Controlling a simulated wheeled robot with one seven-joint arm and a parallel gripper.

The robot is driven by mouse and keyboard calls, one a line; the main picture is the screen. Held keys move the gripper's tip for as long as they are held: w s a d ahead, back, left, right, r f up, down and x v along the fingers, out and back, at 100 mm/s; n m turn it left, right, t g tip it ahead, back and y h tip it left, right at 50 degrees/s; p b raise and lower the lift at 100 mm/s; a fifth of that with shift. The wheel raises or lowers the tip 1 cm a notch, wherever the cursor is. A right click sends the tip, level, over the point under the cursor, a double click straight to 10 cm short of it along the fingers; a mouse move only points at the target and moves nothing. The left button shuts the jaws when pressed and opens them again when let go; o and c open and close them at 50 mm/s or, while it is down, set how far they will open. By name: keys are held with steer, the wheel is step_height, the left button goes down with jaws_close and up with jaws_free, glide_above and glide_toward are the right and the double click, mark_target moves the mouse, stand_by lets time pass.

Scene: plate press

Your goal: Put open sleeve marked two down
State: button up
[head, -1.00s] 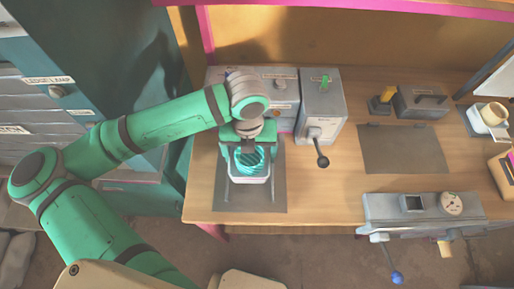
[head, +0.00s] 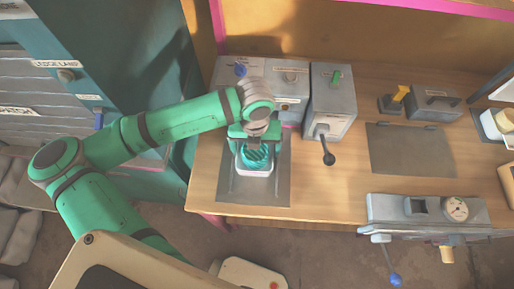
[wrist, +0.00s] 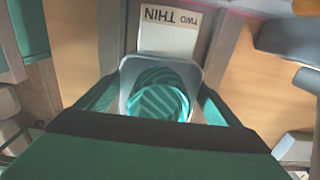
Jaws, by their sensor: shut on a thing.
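A pale, open-topped sleeve (head: 254,172) with a rounded rim is under my gripper, above or on the left grey mat (head: 268,190). A teal striped round piece shows inside it, also in the wrist view (wrist: 158,98). My gripper (head: 255,150) points down, its fingers at either side of the sleeve, shut on it. In the wrist view the sleeve's rim (wrist: 192,72) lies between the fingers. A cream label (wrist: 168,28) reading "TWO THIN" upside down lies just beyond the rim; I cannot tell whether it belongs to the sleeve. Any gap under the sleeve is hidden.
Grey boxes (head: 288,78) and a lever unit (head: 332,105) with a black knob stand behind and right of my gripper. Another grey mat (head: 412,150) to the right is bare. A gauge unit (head: 425,208) sits at the front edge. A teal cabinet (head: 120,60) stands left.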

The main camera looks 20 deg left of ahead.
steer(key=shift+s+d+f, duration=0.15)
steer(key=shift+f, duration=0.3)
steer(key=o, duration=1)
steer(key=shift+w+d+r, duration=0.1)
steer(key=shift+w+r, duration=0.2)
steer(key=shift+r, duration=0.25)
step_height(320, 180, up, 12)
steer(key=shift+r, duration=0.1)
